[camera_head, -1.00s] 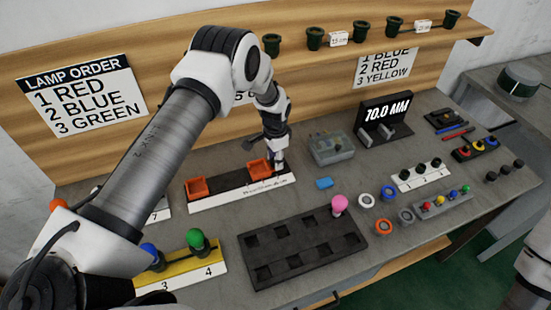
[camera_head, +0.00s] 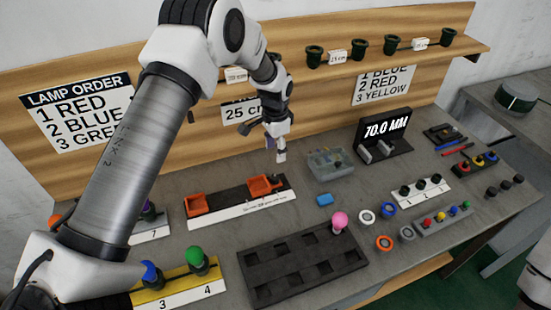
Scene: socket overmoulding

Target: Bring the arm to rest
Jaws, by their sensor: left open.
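My left arm comes in from the left and arches over the table. Its left gripper (camera_head: 276,151) is open and hangs just above the right orange holder (camera_head: 265,185) on the black strip with the white label. I cannot see anything held in it. A second orange holder (camera_head: 200,203) sits at the left end of that strip. My right gripper is not in view; only a bit of my right arm shows at the lower right edge.
A black tray (camera_head: 262,292) with empty pockets and a pink knob (camera_head: 339,220) lies in front. A grey bin (camera_head: 330,163), a 70.0 MM display (camera_head: 385,128) and coloured rings stand to the right. Green and blue knobs stand on a yellow base (camera_head: 178,283). The wooden back panel rises close behind.

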